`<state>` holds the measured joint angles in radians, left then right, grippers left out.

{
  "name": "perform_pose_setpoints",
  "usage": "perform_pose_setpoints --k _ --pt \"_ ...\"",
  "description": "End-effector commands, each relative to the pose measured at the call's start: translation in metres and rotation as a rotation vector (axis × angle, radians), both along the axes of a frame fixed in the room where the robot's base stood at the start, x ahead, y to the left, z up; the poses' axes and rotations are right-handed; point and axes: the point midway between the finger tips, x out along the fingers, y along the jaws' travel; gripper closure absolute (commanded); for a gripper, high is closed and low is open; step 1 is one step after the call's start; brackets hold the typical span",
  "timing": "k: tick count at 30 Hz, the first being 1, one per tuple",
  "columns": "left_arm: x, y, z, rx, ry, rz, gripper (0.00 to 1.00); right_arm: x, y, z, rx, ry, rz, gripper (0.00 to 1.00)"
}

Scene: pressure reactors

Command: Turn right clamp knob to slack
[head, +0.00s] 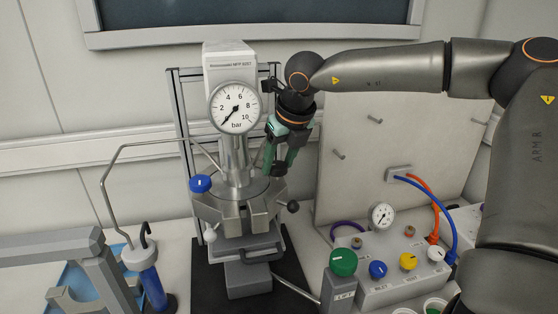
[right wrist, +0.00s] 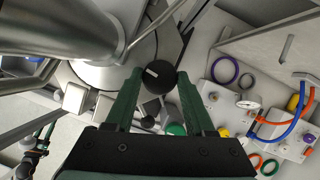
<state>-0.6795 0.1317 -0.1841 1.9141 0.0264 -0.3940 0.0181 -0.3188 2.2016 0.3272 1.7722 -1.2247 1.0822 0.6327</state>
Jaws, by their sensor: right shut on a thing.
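The reactor's steel clamp ring (head: 215,208) sits around the vessel below the pressure gauge (head: 235,107). My right gripper (head: 277,167) reaches down at the ring's right side. Its green fingers are shut on a black clamp knob (right wrist: 160,75) with a white pointer mark, which shows between the fingertips in the right wrist view. A second black knob (head: 293,207) sticks out lower on the clamp's right side, clear of the fingers. At the lower left of the right wrist view, a small dark and green shape looks like my left gripper; its jaws cannot be made out.
A blue knob (head: 201,184) and a bent metal tube (head: 108,165) are left of the vessel.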

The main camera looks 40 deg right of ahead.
Motion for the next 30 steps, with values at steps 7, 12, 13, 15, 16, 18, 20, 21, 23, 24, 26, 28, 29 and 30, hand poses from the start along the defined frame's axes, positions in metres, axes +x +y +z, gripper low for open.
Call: perform_pose_setpoints --k 7,12,13,15,16,18,20,21,23,24,26,28,29,30 --pt "0.0 0.0 0.0 0.0 0.0 0.0 0.5 0.0 -0.001 0.001 0.003 -0.003 0.089 1.0" --pt "0.0 0.0 0.002 0.0 0.0 0.0 0.5 0.0 -0.002 0.001 0.003 -0.004 0.216 1.0" --pt "0.0 0.0 0.002 0.0 0.0 0.0 0.5 0.0 -0.002 0.001 0.004 -0.004 0.241 1.0" --pt "0.0 0.0 0.004 0.0 0.0 0.0 0.5 0.0 -0.003 0.002 0.003 -0.004 0.305 1.0" --pt "0.0 0.0 0.004 0.0 0.0 0.0 0.5 0.0 -0.003 0.002 0.003 -0.004 0.333 1.0" --pt "0.0 0.0 0.006 0.0 0.0 0.0 0.5 0.001 -0.003 0.002 0.004 -0.004 0.399 1.0" --pt "0.0 0.0 0.007 0.0 -0.001 0.0 0.5 0.001 -0.004 0.002 0.005 -0.003 0.455 1.0" --pt "0.0 0.0 0.008 0.0 -0.001 0.0 0.5 0.001 -0.004 0.001 0.004 -0.003 0.494 1.0" --pt "0.0 0.0 0.009 0.0 -0.001 0.0 0.5 0.001 -0.004 0.001 0.003 -0.003 0.55 1.0" --pt "0.0 0.0 0.009 0.0 -0.001 0.0 0.5 0.001 -0.004 0.002 0.005 -0.003 0.588 1.0" --pt "0.0 0.0 0.01 0.0 -0.001 0.0 0.5 0.001 -0.005 0.001 0.004 -0.004 0.646 1.0" --pt "0.0 0.0 0.011 0.0 -0.001 0.0 0.5 0.001 -0.005 0.001 0.004 -0.003 0.712 1.0" --pt "0.0 0.0 0.011 0.0 -0.001 0.0 0.5 0.002 -0.005 0.001 0.005 -0.003 0.74 1.0" --pt "0.0 0.0 0.011 0.0 -0.001 0.0 0.5 0.002 -0.006 0.001 0.004 -0.003 0.778 1.0"
